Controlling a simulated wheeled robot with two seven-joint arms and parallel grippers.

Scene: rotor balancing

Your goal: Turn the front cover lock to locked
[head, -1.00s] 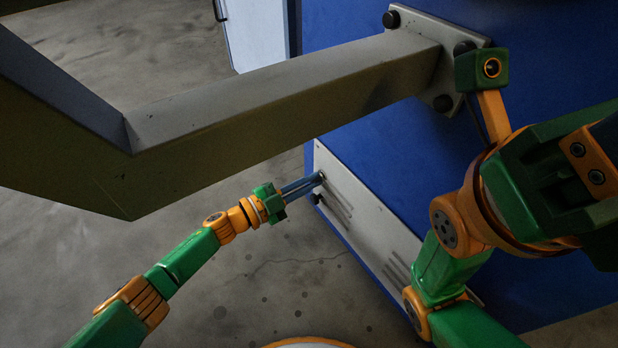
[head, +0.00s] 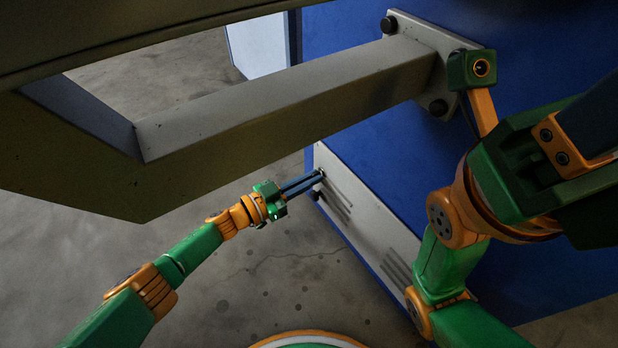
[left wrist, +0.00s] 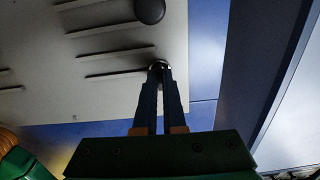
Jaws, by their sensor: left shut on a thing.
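The front cover (head: 352,193) is a pale grey panel with slots, low on the blue machine. Its lock (left wrist: 159,66) is a small round metal piece near the panel's edge, mostly hidden behind my fingertips in the left wrist view. My left gripper (head: 321,175) reaches the panel's upper left corner, its two long dark fingers close together and shut on the lock; the fingertips also show in the left wrist view (left wrist: 159,74). I cannot tell which way the lock is turned. My right arm is at the right of the head view; its fingertips do not show clearly.
A dark round knob (left wrist: 150,10) sits on the panel near the lock. A thick grey beam (head: 290,105) bolted to the blue machine (head: 400,135) crosses above my left arm. The concrete floor (head: 265,270) below is clear.

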